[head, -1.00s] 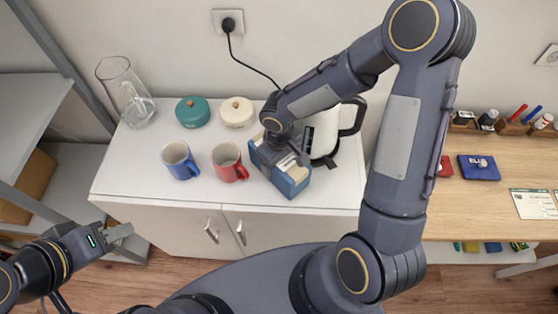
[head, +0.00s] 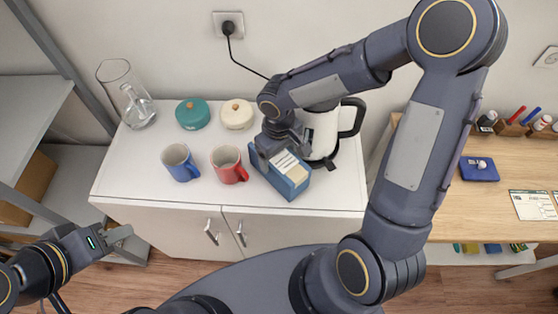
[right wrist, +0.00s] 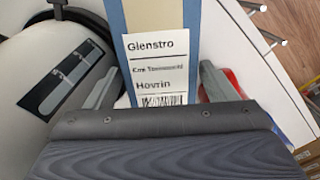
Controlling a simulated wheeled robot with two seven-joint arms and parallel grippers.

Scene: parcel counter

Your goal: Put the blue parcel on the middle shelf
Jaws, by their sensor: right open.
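The blue parcel (head: 295,186), with a pale band and a white label, sits on the white cabinet beside the kettle. My right gripper (head: 279,154) is over it. In the right wrist view the open fingers stand on either side of the labelled parcel (right wrist: 156,62); I cannot tell whether they touch it. My left gripper (head: 118,234) is low at the left, away from the parcel, and its opening is unclear. A grey shelf rack at the left shows an upper board (head: 35,95) and a lower board (head: 80,165); I cannot tell which is the middle shelf.
A red mug (head: 227,165) stands close left of the parcel, a blue mug (head: 180,163) further left. The kettle (head: 322,130) stands close behind. A glass jug (head: 127,95), teal pot (head: 192,113) and cream pot (head: 237,112) are at the back. A wooden desk (head: 505,180) is right.

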